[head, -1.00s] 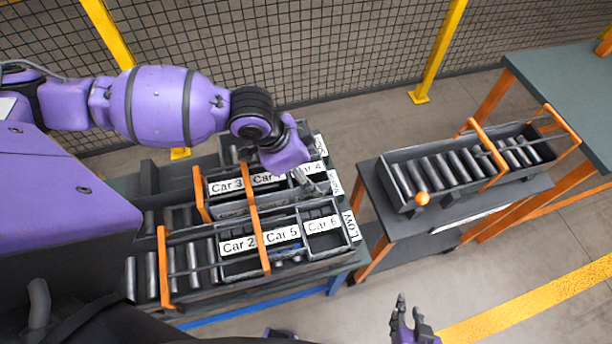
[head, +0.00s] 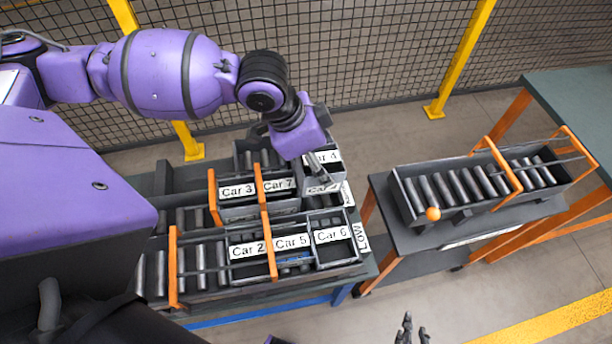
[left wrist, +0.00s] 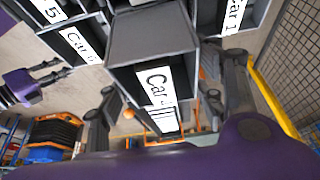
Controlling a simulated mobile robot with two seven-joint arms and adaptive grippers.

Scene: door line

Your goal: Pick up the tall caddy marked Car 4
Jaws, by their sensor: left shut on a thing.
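The tall caddy marked Car 4 (head: 334,170) is dark grey with a white label. In the head view it is at the right end of the back row, its label higher than those of its neighbours. My left gripper (head: 318,176) is shut on it from above and hides part of it. In the left wrist view the caddy (left wrist: 150,45) is between the fingers, its label partly cut off. A gap beneath it is not clearly visible. My right gripper (head: 413,332) is empty and open at the bottom edge of the head view, far from the caddy.
Car 2 (head: 247,250), Car 5 (head: 291,242) and Car 6 (head: 332,236) stand in front. Orange bars (head: 267,235) cross the lanes. A roller stand (head: 395,215) at right is empty of caddies.

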